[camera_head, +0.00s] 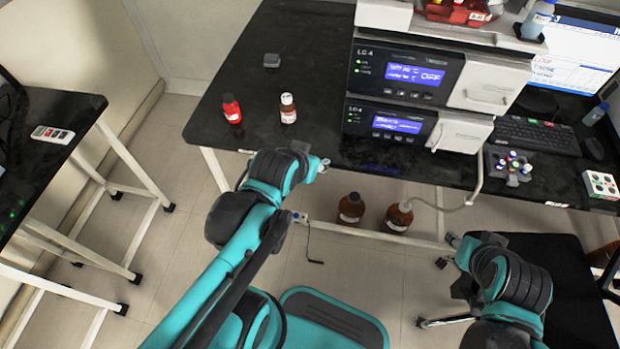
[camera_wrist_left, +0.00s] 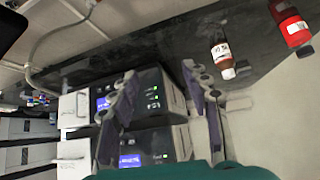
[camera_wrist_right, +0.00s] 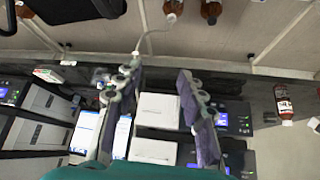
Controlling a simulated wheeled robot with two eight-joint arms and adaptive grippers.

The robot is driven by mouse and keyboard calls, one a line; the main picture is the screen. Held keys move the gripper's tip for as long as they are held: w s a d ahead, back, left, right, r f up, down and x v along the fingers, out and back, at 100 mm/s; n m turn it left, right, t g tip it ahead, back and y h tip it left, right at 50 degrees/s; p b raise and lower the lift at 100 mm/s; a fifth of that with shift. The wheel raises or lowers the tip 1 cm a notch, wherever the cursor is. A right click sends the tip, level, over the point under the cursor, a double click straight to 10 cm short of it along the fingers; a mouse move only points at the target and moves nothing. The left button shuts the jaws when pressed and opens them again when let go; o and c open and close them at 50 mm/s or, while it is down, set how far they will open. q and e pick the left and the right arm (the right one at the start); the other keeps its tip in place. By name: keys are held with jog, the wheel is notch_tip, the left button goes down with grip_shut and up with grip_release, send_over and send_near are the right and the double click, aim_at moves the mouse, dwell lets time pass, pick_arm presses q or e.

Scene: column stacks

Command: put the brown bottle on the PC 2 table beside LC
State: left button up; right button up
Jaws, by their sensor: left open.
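The brown bottle (camera_head: 288,108) stands upright on the black bench (camera_head: 262,85), left of the LC units; it has a white cap and white label. It also shows in the left wrist view (camera_wrist_left: 222,56) and the right wrist view (camera_wrist_right: 283,102). My left gripper (camera_head: 324,163) is open and empty at the bench's front edge, to the right of and nearer than the bottle, not touching it. My right gripper (camera_head: 446,254) is open and empty in front of the bench, low on the right. The LC stack (camera_head: 400,85) stands right of the bottle.
A red bottle (camera_head: 232,108) stands left of the brown one. Two larger brown bottles (camera_head: 351,208) (camera_head: 399,216) stand below the bench. A keyboard (camera_head: 533,135), a vial rack (camera_head: 510,168) and a monitor (camera_head: 580,60) are at the right. Another black table (camera_head: 45,165) stands at far left.

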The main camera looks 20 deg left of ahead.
pick_arm(q)
jog(key=s+d+g, duration=0.1)
jog(key=s+d, duration=0.1)
jog(key=s, duration=0.3)
jog(key=shift+s+d+m+h, duration=0.25)
jog(key=shift+d+m+h, duration=0.05)
jog(key=shift+m, duration=0.1)
